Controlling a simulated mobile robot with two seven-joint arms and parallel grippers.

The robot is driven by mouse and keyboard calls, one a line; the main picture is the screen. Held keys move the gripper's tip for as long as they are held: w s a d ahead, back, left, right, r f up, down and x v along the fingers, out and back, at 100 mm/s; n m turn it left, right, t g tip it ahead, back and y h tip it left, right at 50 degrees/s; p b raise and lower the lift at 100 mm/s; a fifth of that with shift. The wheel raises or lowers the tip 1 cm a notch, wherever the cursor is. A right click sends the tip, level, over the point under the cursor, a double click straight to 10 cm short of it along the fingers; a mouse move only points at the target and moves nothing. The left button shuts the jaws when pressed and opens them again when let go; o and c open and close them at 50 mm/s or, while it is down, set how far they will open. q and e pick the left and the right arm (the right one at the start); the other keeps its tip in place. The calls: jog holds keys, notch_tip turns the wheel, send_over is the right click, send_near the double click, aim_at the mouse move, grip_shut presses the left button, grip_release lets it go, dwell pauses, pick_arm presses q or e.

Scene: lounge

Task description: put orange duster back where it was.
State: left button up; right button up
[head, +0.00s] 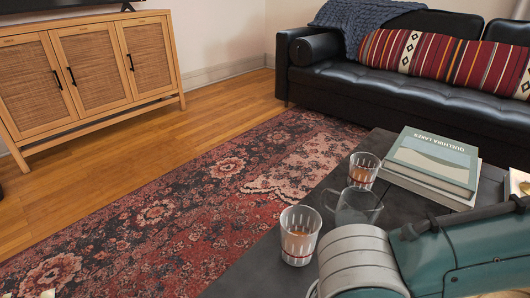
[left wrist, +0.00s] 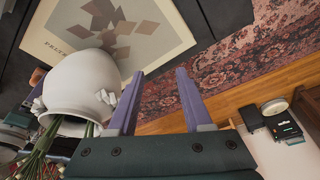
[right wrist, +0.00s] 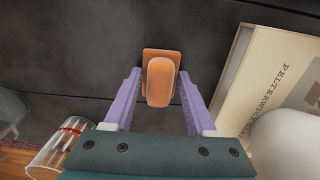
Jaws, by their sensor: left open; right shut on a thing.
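The orange duster (right wrist: 160,82) sits between the purple fingers of my right gripper (right wrist: 160,74) in the right wrist view. The fingers are shut on it, over the dark table top (right wrist: 90,45). I cannot tell whether its underside touches the table. My left gripper (left wrist: 160,73) is open with nothing between its fingers. A white vase with green stems (left wrist: 75,85) is right beside its left finger. The head view shows neither the duster nor any gripper fingers; a teal arm of mine covers its lower right.
A large pale book (right wrist: 262,75) lies right of the duster. A striped glass (right wrist: 62,148) stands at lower left. In the head view, the coffee table (head: 255,265) holds glasses (head: 299,235), a clear mug (head: 355,206) and stacked books (head: 432,162). Rug (head: 180,215) lies beyond.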

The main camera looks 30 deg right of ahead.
jog(key=shift+f, duration=0.1)
jog(key=o, duration=1.3)
jog(key=shift+r+p, duration=3.45)
jog(key=shift+r, duration=2.75)
